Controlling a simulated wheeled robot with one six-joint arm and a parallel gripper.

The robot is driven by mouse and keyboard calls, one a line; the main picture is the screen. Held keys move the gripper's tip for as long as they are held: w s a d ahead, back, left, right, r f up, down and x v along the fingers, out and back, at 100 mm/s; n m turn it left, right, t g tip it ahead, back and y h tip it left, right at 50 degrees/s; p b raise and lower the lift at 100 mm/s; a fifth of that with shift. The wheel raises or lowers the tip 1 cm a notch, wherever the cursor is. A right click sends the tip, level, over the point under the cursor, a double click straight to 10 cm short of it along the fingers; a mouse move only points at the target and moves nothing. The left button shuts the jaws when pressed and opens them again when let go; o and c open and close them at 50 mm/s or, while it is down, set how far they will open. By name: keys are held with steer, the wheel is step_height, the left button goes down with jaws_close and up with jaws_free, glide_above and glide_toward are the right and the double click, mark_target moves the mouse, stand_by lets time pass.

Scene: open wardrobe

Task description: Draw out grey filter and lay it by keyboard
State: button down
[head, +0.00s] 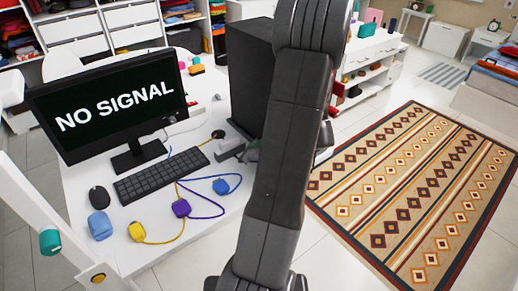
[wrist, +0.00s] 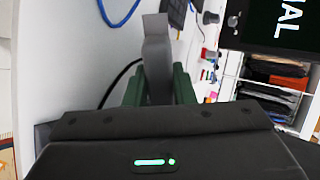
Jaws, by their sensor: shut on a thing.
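My gripper (wrist: 158,88) has its green fingers closed on the grey filter (wrist: 157,55), which sticks out beyond the fingertips in the wrist view. In the head view the filter (head: 229,152) shows left of my arm, over the white desk near the foot of the black computer tower (head: 250,75). It looks clear of the tower, but my arm hides part of this area. I cannot tell whether it touches the desk. The black keyboard (head: 161,177) lies on the desk to the left of the filter, in front of the monitor.
The monitor (head: 110,105) stands behind the keyboard. Blue (head: 221,187), purple (head: 181,208) and yellow (head: 137,232) plugs with cables lie in front of the keyboard. A mouse (head: 99,197) is at its left end. The white desk (head: 205,225) has bare room near its front edge.

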steer(key=shift+f+b, duration=1)
steer(key=shift+f, duration=2.15)
steer(key=c, duration=0.8)
jaws_free()
steer(key=shift+s, duration=0.1)
steer(key=d+r+p, duration=0.1)
steer(key=r, duration=0.1)
steer(key=s+d+r, duration=0.1)
steer(key=r, duration=0.1)
steer(key=d+r+p, duration=0.1)
steer(key=r, duration=0.2)
steer(key=shift+s+d+p, duration=0.1)
steer(key=shift+s+p, duration=0.05)
steer(key=shift+p, duration=0.2)
